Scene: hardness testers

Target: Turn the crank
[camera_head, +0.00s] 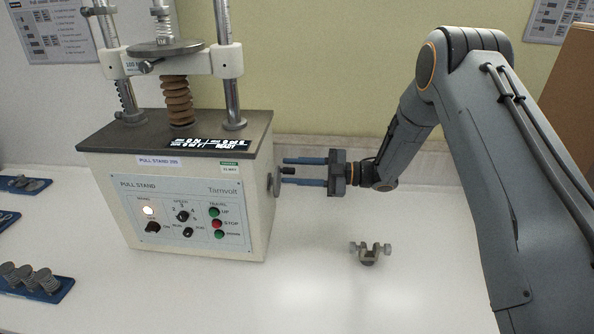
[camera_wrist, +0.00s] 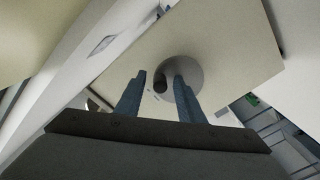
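The crank is a round metal disc (camera_head: 275,186) with a short dark handle (camera_head: 288,170), on the right side wall of the pull stand (camera_head: 258,160). My gripper (camera_head: 284,170) points left at it, with one finger above and one below the handle. In the wrist view the disc (camera_wrist: 190,72) lies ahead, and the dark handle (camera_wrist: 160,84) stands between the fingertips of my gripper (camera_wrist: 158,78). Gaps show beside the handle, so the fingers are open. I cannot tell how far the handle reaches between them.
A small metal clamp fitting (camera_head: 369,253) lies on the white bench (camera_head: 310,285) below my gripper. Blue holders with metal parts, one a spring holder (camera_head: 55,290), are at the left. A brown panel (camera_head: 575,90) stands at the far right.

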